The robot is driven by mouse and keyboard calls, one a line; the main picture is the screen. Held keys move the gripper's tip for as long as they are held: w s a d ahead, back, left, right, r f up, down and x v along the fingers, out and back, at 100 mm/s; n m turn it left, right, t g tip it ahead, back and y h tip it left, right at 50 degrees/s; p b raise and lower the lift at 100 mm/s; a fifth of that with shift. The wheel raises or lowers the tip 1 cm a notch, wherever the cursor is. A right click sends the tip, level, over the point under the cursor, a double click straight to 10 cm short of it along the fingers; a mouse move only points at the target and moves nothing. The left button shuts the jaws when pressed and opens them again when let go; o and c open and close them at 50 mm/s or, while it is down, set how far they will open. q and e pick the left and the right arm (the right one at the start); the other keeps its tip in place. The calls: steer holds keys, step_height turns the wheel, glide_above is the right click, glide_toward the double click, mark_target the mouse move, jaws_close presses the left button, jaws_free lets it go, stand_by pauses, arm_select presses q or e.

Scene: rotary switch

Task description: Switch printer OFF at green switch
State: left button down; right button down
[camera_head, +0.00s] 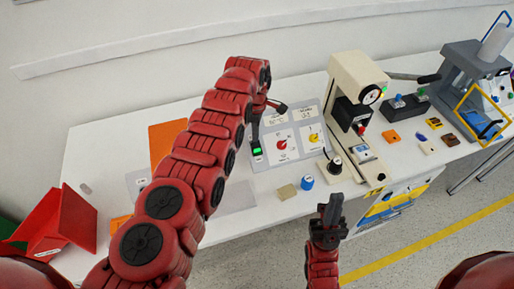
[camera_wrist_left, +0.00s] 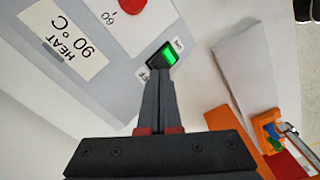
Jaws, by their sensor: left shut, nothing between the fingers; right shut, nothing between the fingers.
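The green switch (camera_head: 257,151) is a small black rocker with a lit green face on the grey control panel. In the left wrist view the green switch (camera_wrist_left: 169,57) sits between a small "ON" label (camera_wrist_left: 179,44) and a partly covered label, apparently "OFF" (camera_wrist_left: 143,74). My left gripper (camera_wrist_left: 158,82) is shut and empty, its fingertips right at the switch's edge on the side away from "ON"; I cannot tell whether they touch it. In the head view the left arm reaches over the table. My right gripper (camera_head: 331,202) is shut and empty, in front of the table's edge.
A red knob (camera_head: 282,145) and a yellow knob (camera_head: 314,138) are on the panel beside the switch. A beige press (camera_head: 357,75) stands to the right. A blue cylinder (camera_head: 307,183) and tan block (camera_head: 286,192) lie in front. A red bin (camera_head: 70,217) is at left.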

arm_select(q)
steer(key=shift+f+b, duration=0.95)
stand_by(0.9)
step_height(320, 180, up, 5)
steer(key=p, duration=0.5)
step_height(320, 180, up, 2)
steer(key=shift+r+p, duration=0.1)
steer(key=shift+p, duration=0.55)
